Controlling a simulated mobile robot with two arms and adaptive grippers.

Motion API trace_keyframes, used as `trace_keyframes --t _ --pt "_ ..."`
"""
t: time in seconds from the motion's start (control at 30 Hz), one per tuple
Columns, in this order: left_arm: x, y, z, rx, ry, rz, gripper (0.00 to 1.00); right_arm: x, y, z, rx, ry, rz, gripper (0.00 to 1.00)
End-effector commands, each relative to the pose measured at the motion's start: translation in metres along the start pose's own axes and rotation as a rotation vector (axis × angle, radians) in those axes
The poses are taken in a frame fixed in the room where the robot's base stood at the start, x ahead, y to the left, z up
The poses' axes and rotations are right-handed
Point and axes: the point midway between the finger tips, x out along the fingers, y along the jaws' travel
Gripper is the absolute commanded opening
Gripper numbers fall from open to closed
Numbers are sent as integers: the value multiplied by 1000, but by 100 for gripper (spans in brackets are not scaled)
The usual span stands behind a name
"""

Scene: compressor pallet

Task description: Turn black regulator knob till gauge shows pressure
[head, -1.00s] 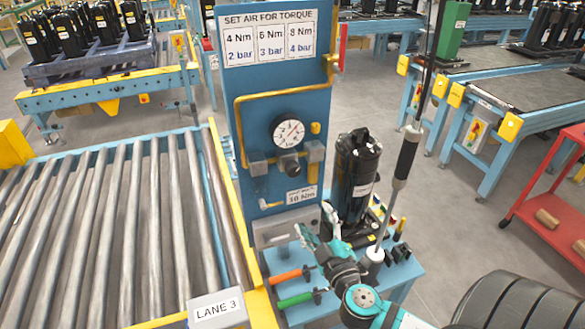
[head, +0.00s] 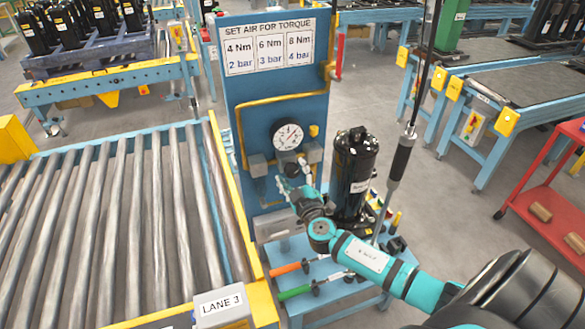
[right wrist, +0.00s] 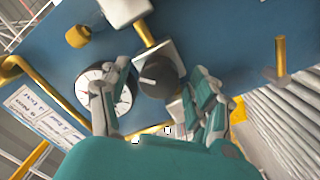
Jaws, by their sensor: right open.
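The black regulator knob (right wrist: 158,77) shows in the right wrist view, below a brass pipe on the blue panel, with a pale mark on its face. My right gripper (right wrist: 160,73) is open, with one finger on each side of the knob and a gap visible on both sides. In the head view the gripper (head: 298,178) is at the panel and partly covers the knob. The round white gauge (head: 287,135) sits just above; its dial is too small to read exactly. The gauge (right wrist: 97,90) is partly behind a finger in the wrist view. My left gripper is out of view.
The blue panel (head: 240,95) carries a torque sign (head: 268,47) and yellow pipes. A black compressor (head: 354,175) stands just right of my gripper, near a hanging screwdriver (head: 402,155). Orange-handled (head: 287,268) and green-handled (head: 295,291) tools lie below. A roller conveyor (head: 110,215) is at left.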

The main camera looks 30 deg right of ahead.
Motion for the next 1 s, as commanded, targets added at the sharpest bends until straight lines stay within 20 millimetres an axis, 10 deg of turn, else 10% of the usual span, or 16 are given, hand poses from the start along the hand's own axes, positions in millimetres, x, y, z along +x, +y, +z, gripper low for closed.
trace_keyframes --t 0.43,0.83,1.0 --pt "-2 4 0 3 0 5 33 11 -1 0 0 0 -1 61" --pt "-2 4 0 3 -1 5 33 11 0 0 0 0 -1 9" --pt "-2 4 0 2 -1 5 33 10 -1 0 -6 0 -1 6"
